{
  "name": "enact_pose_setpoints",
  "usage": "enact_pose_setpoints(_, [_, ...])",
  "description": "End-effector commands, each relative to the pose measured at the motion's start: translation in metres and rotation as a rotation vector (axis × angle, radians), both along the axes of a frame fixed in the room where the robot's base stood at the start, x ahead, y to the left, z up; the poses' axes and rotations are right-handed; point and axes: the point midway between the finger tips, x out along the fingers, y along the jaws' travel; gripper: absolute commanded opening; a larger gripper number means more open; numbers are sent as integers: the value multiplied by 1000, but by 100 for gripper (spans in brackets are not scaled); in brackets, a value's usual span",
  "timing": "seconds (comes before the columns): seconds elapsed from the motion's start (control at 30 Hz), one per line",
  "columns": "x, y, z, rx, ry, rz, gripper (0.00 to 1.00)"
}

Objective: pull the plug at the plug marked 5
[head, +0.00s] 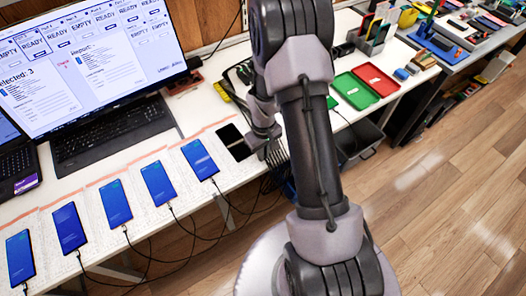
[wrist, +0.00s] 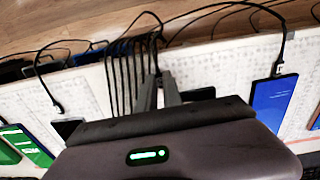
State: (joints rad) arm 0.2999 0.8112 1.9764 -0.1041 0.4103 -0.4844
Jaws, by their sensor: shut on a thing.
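My gripper (wrist: 158,88) has its fingers close together, shut on a small dark plug (wrist: 155,74) with a black cable leading away over the table edge. The grip is only partly visible, and the wrist housing hides much below it. A black-screened phone (head: 233,142) lies just left of my gripper (head: 259,151) in the head view. Part of a dark phone (wrist: 198,94) shows beside the fingers in the wrist view. A blue-screened phone (wrist: 272,103) lies to the right there, with a plug (wrist: 278,68) at its end. I cannot read a mark 5.
Several blue-screened phones, one of them here (head: 158,185), lie on paper sheets along the front edge, cables hanging down. A laptop (head: 110,130) and monitor (head: 90,60) stand behind. Green (head: 354,90) and red (head: 376,79) trays lie right of my arm. Several cables crowd the gripper.

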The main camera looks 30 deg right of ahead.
Motion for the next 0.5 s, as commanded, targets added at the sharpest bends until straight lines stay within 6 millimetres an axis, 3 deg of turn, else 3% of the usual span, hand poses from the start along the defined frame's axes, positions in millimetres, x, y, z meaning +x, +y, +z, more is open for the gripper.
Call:
enact_pose_setpoints(0.3, [0, 0, -7, 0, 0, 0, 0])
enact_pose_setpoints(0.33, [0, 0, -7, 0, 0, 0, 12])
enact_pose_setpoints(0.4, [0, 0, -7, 0, 0, 0, 26])
enact_pose_setpoints(0.47, [0, 0, -7, 0, 0, 0, 35])
enact_pose_setpoints(0.5, [0, 0, -7, 0, 1, 0, 35])
